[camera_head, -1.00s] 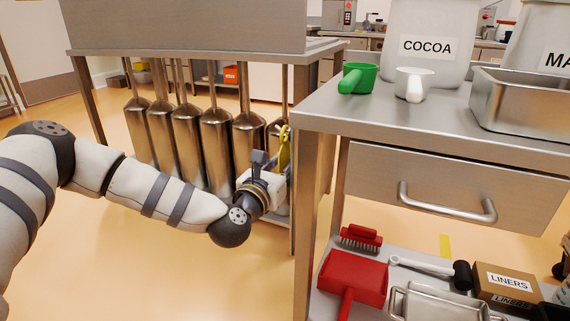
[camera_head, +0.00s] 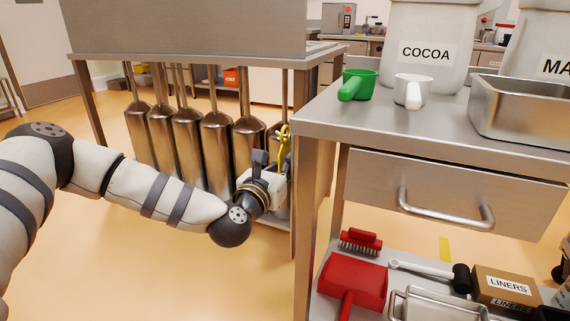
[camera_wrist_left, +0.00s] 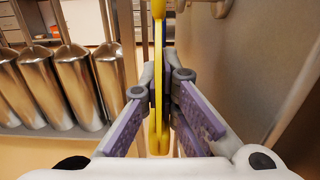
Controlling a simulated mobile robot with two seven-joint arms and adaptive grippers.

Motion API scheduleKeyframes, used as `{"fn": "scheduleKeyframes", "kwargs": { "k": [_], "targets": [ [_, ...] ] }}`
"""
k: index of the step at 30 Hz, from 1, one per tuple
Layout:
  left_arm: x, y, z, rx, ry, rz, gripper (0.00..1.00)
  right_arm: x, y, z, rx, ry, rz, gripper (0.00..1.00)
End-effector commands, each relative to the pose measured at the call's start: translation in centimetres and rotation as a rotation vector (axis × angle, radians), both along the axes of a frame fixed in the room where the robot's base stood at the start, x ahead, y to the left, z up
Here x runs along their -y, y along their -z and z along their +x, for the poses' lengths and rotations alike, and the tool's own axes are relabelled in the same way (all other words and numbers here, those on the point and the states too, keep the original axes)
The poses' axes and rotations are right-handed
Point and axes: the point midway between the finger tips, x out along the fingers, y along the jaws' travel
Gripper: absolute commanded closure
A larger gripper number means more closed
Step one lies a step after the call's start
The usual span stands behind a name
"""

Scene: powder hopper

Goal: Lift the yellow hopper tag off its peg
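The yellow hopper tag (camera_head: 283,150) shows in the head view as a narrow yellow strip beside the right leg of the hopper stand, partly hidden by my left gripper. In the left wrist view the tag (camera_wrist_left: 158,100) is seen edge-on, upright between the fingers. My left gripper (camera_wrist_left: 159,78) is closed in on it, with a fingertip against each side. In the head view the left gripper (camera_head: 281,172) is mostly hidden behind its own wrist. The peg cannot be made out clearly. My right gripper is not in view.
Several shiny metal cylinders (camera_head: 187,150) hang under the stand, left of my gripper. A steel table (camera_head: 420,125) with a drawer stands close on the right, its leg near my gripper. A red dustpan (camera_head: 352,280) lies on its lower shelf. Floor at the left is clear.

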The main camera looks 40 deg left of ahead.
Motion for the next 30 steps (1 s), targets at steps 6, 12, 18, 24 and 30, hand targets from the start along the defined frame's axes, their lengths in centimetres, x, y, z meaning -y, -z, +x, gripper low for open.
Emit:
{"fn": "scheduleKeyframes", "kwargs": {
  "k": [6, 12, 18, 24, 30],
  "targets": [
    [-1.2, 0.0, -0.3, 0.001, -0.003, -0.001, 1.00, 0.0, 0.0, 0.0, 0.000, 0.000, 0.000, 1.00],
    [-2.9, 0.0, -0.7, 0.000, -0.002, -0.001, 1.00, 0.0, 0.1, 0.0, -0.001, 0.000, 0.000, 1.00],
    [-4.7, 0.0, -1.1, 0.001, -0.002, 0.000, 1.00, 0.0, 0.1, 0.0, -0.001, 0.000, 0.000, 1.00],
    [-6.5, 0.0, -1.5, 0.001, -0.003, -0.001, 1.00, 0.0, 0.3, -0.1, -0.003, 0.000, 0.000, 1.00],
    [-7.3, 0.1, -1.8, -0.001, 0.000, -0.001, 1.00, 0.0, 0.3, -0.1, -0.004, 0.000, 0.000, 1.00]
  ]
}}
